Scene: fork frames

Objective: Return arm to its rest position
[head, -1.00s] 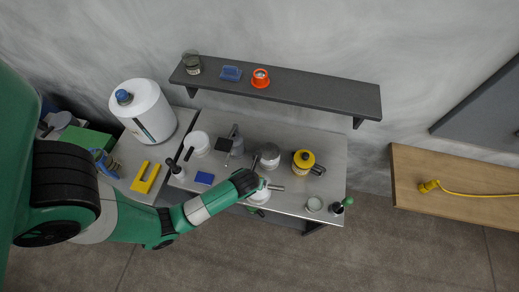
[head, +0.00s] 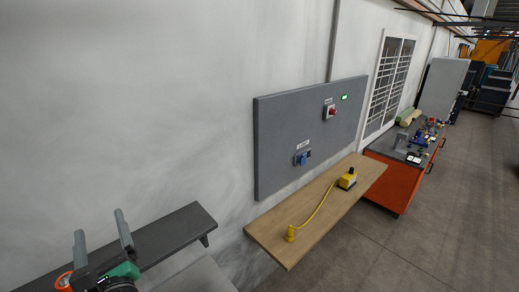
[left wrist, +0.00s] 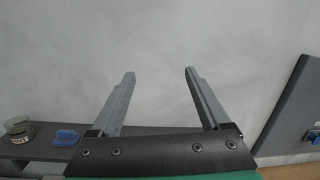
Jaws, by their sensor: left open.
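My left gripper (head: 100,224) is at the lower left of the head view, raised in front of the dark shelf (head: 165,233). Its two grey fingers point up and stand wide apart. In the left wrist view the gripper (left wrist: 160,73) is open, with only bare grey wall between the fingers. Most of my left arm is outside the head view. My right arm and gripper do not show.
A jar (left wrist: 19,128) and a blue box (left wrist: 66,138) stand on the shelf. A grey wall panel (head: 310,135) hangs above a wooden bench (head: 290,222) with a yellow cabled device (head: 347,179). An orange workbench (head: 395,180) is farther right.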

